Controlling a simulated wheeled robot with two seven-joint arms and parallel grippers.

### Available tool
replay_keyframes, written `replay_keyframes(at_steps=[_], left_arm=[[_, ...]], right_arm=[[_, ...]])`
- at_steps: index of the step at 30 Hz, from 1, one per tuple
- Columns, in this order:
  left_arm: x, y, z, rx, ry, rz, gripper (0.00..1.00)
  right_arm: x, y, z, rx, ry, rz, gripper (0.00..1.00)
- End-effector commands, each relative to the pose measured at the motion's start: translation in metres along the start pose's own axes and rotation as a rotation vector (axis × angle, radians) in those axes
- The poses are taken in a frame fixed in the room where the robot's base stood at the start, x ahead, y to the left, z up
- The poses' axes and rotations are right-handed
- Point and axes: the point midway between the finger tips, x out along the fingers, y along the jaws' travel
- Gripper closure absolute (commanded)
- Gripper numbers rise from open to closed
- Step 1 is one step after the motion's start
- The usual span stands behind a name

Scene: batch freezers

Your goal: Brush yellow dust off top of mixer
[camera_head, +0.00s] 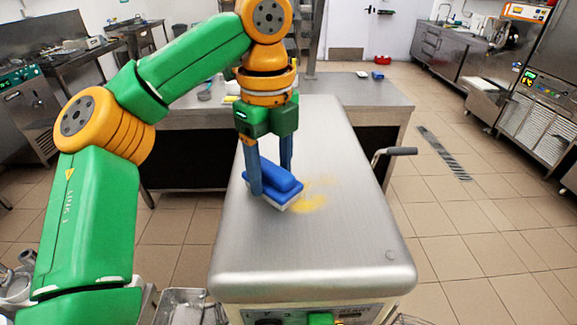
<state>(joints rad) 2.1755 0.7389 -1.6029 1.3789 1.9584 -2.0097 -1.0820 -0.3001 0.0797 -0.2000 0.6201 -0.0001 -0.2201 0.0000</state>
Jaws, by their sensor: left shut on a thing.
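The mixer (325,240) stands in front of me, with a flat brushed-metal top. A patch of yellow dust (310,203) lies near the middle of the top, with a fainter smear behind it. My left gripper (271,185) points down over the top and is shut on a blue brush (279,183). The brush is at the left edge of the yellow dust, low against the metal; its pale underside shows along the front edge. Whether it presses on the surface is hard to tell. A small green part, perhaps my right gripper, shows at the bottom edge by the control panel; its fingers are not visible.
A black-handled lever (394,152) sticks out from the mixer's right side. A metal table (190,115) with small items stands behind it. Metal containers (185,303) are at the lower left. The tiled floor on the right is open around a drain grate (443,152).

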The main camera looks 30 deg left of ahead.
Motion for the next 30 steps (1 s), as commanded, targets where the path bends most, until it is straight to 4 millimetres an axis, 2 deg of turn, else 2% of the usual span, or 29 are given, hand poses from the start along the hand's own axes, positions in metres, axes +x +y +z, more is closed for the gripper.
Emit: replay_keyframes(at_steps=[5, 13, 30], left_arm=[[0.002, 0.008, 0.008, -0.001, 0.0, 0.004, 0.8], [0.0, -0.004, 0.019, -0.002, 0.0, 0.003, 0.8], [-0.001, -0.039, -0.017, 0.001, 0.0, 0.003, 0.8]], right_arm=[[0.0, 0.0, 0.0, 0.0, 0.0, 0.0, 0.5], [0.0, 0.0, 0.0, 0.0, 0.0, 0.0, 0.5], [0.0, 0.0, 0.0, 0.0, 0.0, 0.0, 0.5]])
